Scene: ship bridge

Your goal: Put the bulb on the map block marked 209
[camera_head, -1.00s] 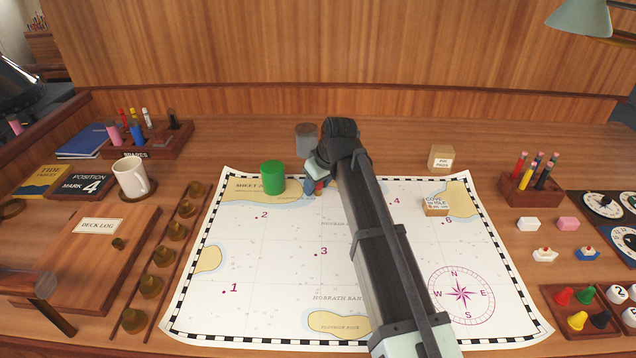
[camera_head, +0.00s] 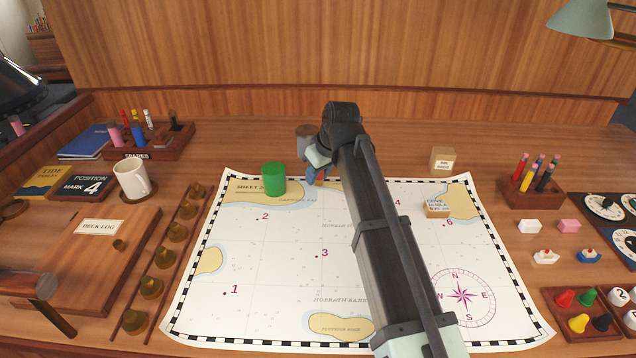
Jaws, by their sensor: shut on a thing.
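My gripper (camera_head: 314,172) is over the far part of the chart, just right of the green cylinder, with its blue fingers partly showing. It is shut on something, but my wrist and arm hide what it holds. I cannot make out a bulb anywhere in view. Two small tan blocks with white labels show: one (camera_head: 442,160) stands on the desk behind the chart, and one (camera_head: 437,209) sits on the chart's right side. Their print is too small to read surely, so I cannot tell which is marked 209.
A green cylinder (camera_head: 273,180) stands on the chart (camera_head: 270,290) near its far left corner. A pencil holder (camera_head: 533,193) stands at right, and a mug (camera_head: 132,178) at left. The chart's near left is clear.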

